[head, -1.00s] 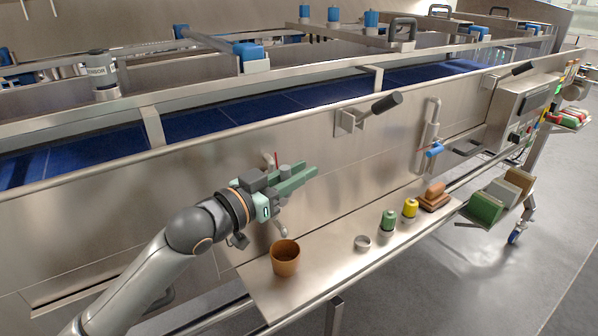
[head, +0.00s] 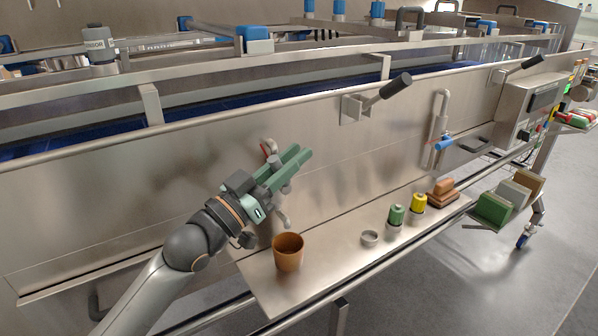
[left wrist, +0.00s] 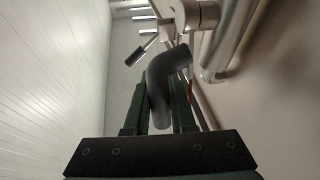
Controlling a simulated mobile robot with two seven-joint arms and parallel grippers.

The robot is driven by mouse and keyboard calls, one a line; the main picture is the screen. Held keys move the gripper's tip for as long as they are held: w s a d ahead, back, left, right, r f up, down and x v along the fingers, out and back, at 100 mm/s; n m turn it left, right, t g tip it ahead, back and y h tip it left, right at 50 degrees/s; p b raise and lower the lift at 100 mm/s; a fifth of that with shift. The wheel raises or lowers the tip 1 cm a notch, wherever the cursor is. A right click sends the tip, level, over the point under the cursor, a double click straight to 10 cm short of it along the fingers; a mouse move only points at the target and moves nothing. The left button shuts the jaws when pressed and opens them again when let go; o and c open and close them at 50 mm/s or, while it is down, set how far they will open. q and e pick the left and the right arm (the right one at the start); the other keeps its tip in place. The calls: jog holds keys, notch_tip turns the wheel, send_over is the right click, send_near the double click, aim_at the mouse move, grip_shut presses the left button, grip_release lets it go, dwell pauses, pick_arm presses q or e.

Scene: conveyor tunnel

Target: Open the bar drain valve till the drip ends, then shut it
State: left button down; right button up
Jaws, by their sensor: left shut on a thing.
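My left gripper (head: 285,170) is at the steel side panel, its green fingers pointing up and right. In the left wrist view, its fingers are shut on a dark grey bent piece (left wrist: 165,80), which I take for the bar drain valve's handle. A small red part (head: 268,148) shows beside the fingers. The gripper hides most of the valve body. A pale spout (head: 284,217) shows below the gripper. A brown cup (head: 288,253) stands upright on the shelf under it. I cannot make out any drip. My right gripper is out of view.
The steel shelf (head: 330,265) also holds a metal ring (head: 369,238), a green container (head: 396,215), a yellow one (head: 418,202) and brown blocks (head: 441,192). A black-gripped lever (head: 395,86) and a blue-handled pipe valve (head: 444,142) stick out from the panel.

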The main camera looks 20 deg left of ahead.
pick_arm(q)
jog(key=shift+s+a+f+n+t+h+b, duration=0.35)
jog(key=shift+t+b, duration=0.25)
jog(key=shift+b, duration=0.25)
jog(key=shift+s+a+r+t+b, duration=0.1)
jog(key=shift+s+t+b, duration=0.15)
jog(key=shift+t+b, duration=0.4)
jog(key=shift+s+a+r+n+t+b, duration=0.15)
jog(key=shift+s+n+t+b, duration=0.1)
jog(key=shift+t+b, duration=0.15)
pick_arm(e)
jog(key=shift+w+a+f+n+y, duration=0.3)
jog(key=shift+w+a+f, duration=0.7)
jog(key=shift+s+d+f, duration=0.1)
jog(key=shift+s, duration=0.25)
pick_arm(q)
jog(key=c, duration=0.8)
grip_release()
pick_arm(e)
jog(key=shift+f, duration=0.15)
pick_arm(q)
jog(key=shift+o, duration=0.2)
